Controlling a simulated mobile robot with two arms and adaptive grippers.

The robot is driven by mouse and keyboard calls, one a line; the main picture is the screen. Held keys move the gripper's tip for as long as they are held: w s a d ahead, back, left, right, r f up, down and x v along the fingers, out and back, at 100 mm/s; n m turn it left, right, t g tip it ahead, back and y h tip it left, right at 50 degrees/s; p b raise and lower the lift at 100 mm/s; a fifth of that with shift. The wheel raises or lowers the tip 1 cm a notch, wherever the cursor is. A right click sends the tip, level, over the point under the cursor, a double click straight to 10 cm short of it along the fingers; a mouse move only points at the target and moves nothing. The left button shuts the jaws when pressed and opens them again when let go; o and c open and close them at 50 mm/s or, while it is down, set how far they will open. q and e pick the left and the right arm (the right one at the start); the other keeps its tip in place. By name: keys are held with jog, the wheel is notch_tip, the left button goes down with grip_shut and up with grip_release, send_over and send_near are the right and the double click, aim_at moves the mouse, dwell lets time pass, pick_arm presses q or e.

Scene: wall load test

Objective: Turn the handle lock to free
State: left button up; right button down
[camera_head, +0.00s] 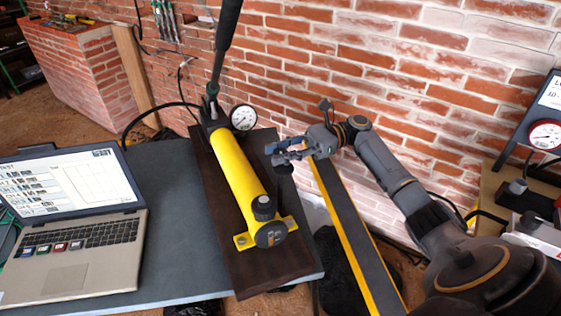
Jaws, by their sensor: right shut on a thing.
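A yellow hand pump (236,172) lies on a dark wooden board (262,279). Its long black handle (226,40) stands up steeply at the far end. A round gauge (243,118) sits beside the pump. A black knob (263,206) is on its near end. I cannot tell for certain whether this part is the handle lock. My left gripper is out of view.
An open laptop (80,255) stands on the grey table (175,190) at the left. A brick wall (400,80) runs behind. A black and yellow beam (345,230) lies under my right arm. Another gauge (545,135) stands at the far right.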

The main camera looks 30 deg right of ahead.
aim_at(280, 152)
jog(key=shift+n+g+b, duration=0.75)
jog(key=shift+n+g, duration=0.25)
jog(key=shift+g, duration=0.6)
jog(key=c, duration=1)
grip_release()
jog(key=shift+a, duration=0.1)
jog(key=shift+r, duration=0.15)
notch_tip(280, 152, up, 10)
jog(key=shift+f, duration=0.15)
jog(key=shift+f, duration=0.1)
